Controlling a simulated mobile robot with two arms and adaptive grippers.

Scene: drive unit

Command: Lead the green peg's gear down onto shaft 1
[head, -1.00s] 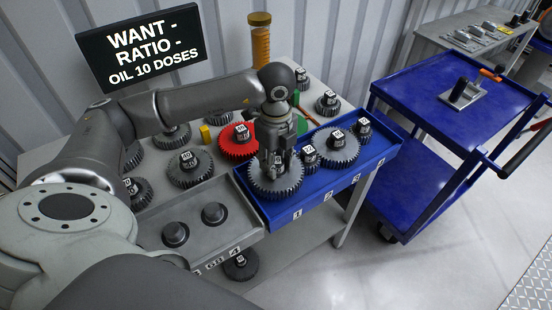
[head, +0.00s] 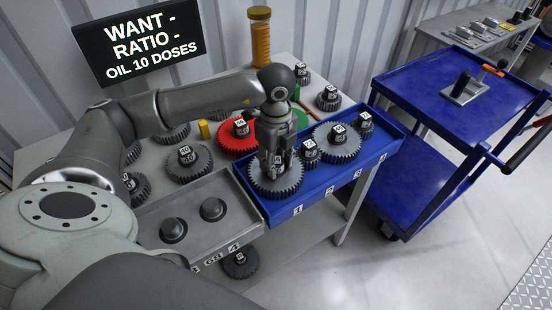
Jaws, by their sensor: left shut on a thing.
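My left gripper (head: 277,168) points down over the left end of the blue tray (head: 335,190), above label 1. It is shut on the hub of a dark grey toothed gear (head: 268,188). The gear is roughly level at the shaft 1 place; the shaft under it is hidden, and I cannot tell whether the gear touches the tray floor. A small gear (head: 310,152), a larger gear (head: 337,147) and a small gear (head: 365,126) stand in the tray to its right. A green round part (head: 301,120) shows partly behind the gripper. My right gripper is not in view.
A grey tray (head: 222,238) with two dark round knobs adjoins on the left. A red gear (head: 235,141), a grey gear (head: 186,164) and an amber cylinder (head: 260,40) stand behind. A blue cart (head: 425,85) is at right, across open floor.

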